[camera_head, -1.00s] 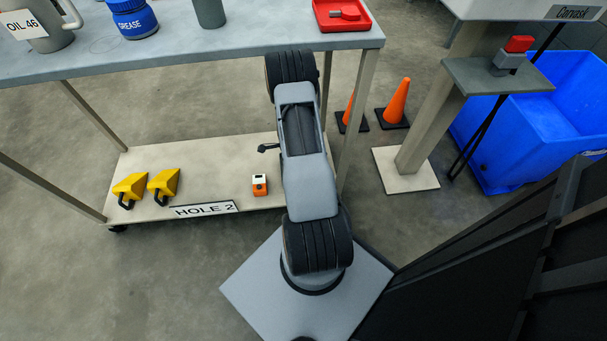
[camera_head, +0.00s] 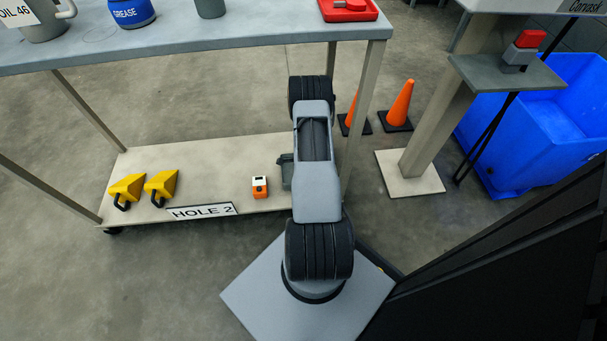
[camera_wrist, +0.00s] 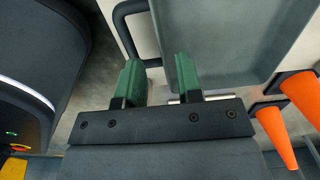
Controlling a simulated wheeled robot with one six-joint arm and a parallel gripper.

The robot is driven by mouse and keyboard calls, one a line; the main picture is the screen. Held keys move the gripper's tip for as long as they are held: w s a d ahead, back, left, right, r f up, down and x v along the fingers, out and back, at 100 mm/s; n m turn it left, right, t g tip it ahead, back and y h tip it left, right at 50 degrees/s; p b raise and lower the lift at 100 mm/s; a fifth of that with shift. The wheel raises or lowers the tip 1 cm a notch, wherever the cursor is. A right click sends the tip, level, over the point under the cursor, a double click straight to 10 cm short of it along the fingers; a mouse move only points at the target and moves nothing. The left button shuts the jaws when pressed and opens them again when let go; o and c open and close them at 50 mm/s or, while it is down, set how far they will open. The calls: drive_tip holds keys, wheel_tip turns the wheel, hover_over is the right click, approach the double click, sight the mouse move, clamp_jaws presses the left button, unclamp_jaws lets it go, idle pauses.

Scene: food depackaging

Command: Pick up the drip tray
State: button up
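The drip tray (camera_wrist: 235,40) fills the upper right of the wrist view. It is a shallow grey-green tray with a raised rim and a dark loop handle (camera_wrist: 122,30) on its left side. My gripper (camera_wrist: 157,70) is open and empty, with its two green fingers spread. The fingertips appear close to the lower part of the handle; I cannot tell whether they touch it. In the head view my arm hides the gripper and most of what lies behind it. A small grey shape shows left of my arm there; I cannot tell whether it is tray or wrist.
The cart's lower shelf (camera_head: 220,160) holds two yellow wedges (camera_head: 143,188) and a small orange-and-white box (camera_head: 260,187). Its upper shelf (camera_head: 230,35) and legs stand close to my arm. Orange cones (camera_head: 398,102) and a blue bin (camera_head: 520,125) are at the right.

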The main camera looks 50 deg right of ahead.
wheel_tip(320, 180, down, 5)
drive_tip(key=shift+f+b, duration=0.2)
drive_tip(key=shift+b, duration=0.9)
clamp_jaws()
drive_tip(key=shift+r, duration=0.1)
